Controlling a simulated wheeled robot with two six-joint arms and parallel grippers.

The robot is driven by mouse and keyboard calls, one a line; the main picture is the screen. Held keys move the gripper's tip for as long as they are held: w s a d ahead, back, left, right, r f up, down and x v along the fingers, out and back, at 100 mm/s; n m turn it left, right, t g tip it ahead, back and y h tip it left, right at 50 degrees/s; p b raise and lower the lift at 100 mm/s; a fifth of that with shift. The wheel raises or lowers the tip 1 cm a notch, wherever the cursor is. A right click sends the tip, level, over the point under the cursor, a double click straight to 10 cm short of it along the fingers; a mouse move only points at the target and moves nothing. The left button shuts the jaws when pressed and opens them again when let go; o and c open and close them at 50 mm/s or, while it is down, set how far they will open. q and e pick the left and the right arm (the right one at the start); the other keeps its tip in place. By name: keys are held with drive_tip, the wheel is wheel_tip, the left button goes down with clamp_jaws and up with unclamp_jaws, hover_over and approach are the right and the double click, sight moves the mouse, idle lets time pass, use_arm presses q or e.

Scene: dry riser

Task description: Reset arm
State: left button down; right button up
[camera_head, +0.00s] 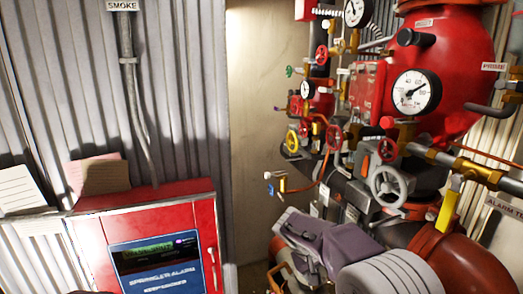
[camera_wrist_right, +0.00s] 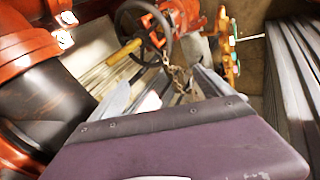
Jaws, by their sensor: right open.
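My right arm comes in from the lower right in the head view, with its purple-grey wrist housing (camera_head: 335,242) low in front of the red pipework. My right gripper (camera_wrist_right: 165,88) shows in the right wrist view with its two grey fingers spread apart and no object clearly held between them. A handwheel (camera_wrist_right: 145,25) and a hanging chain (camera_wrist_right: 178,76) show beyond the fingers. Whether the fingers touch either cannot be told. My left gripper is not in view.
A red alarm panel (camera_head: 203,240) with a blue display stands at the lower left. Red valve pipework with a pressure gauge (camera_head: 416,91), a grey handwheel (camera_head: 389,186) and a yellow lever (camera_head: 449,204) fills the right. Bare wall (camera_head: 260,110) lies between.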

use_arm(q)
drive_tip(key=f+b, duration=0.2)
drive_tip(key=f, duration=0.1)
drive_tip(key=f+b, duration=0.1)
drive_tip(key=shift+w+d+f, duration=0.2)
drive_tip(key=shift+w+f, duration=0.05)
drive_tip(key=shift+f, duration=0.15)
use_arm(e)
drive_tip(key=s+f+m+g+y, duration=0.2)
drive_tip(key=s+f+y, duration=0.4)
drive_tip(key=s+f, duration=1)
drive_tip(key=s, duration=0.4)
drive_tip(key=shift+s+f, duration=0.2)
drive_tip(key=shift+f, duration=0.05)
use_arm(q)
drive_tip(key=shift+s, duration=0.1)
use_arm(e)
drive_tip(key=shift+s+a, duration=0.15)
